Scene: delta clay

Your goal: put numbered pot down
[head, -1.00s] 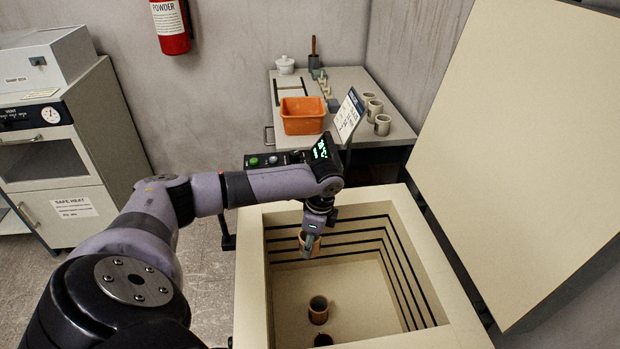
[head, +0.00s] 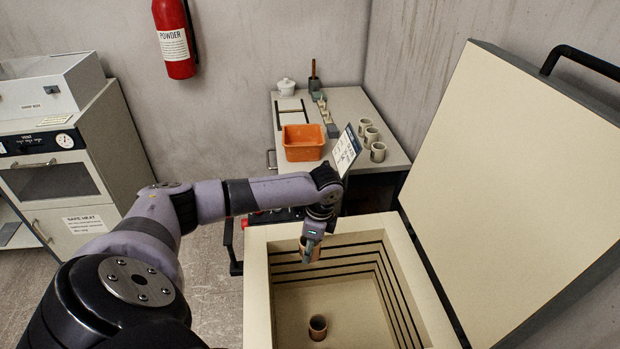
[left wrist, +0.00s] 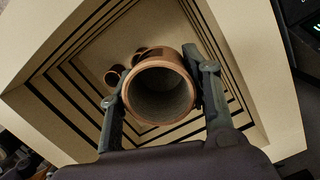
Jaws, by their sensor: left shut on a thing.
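My left gripper (head: 311,236) is shut on a brown clay pot (head: 308,252) and holds it over the opening of the open kiln, near its back wall. In the left wrist view the held pot (left wrist: 160,92) sits between the two fingers, its round mouth facing the camera; a dark patch shows on its outside. The kiln (head: 258,300) is a pale square box with dark grooves in its walls. Another brown pot (head: 317,327) stands upright on its floor. The left wrist view shows two pots (left wrist: 113,76) down there. My right gripper is out of view.
The kiln's raised lid (head: 500,190) stands open on the right. A table (head: 350,110) behind holds an orange bin (head: 303,142), several pale cups and a white lidded jar (head: 286,87). The kiln floor around the standing pots looks clear.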

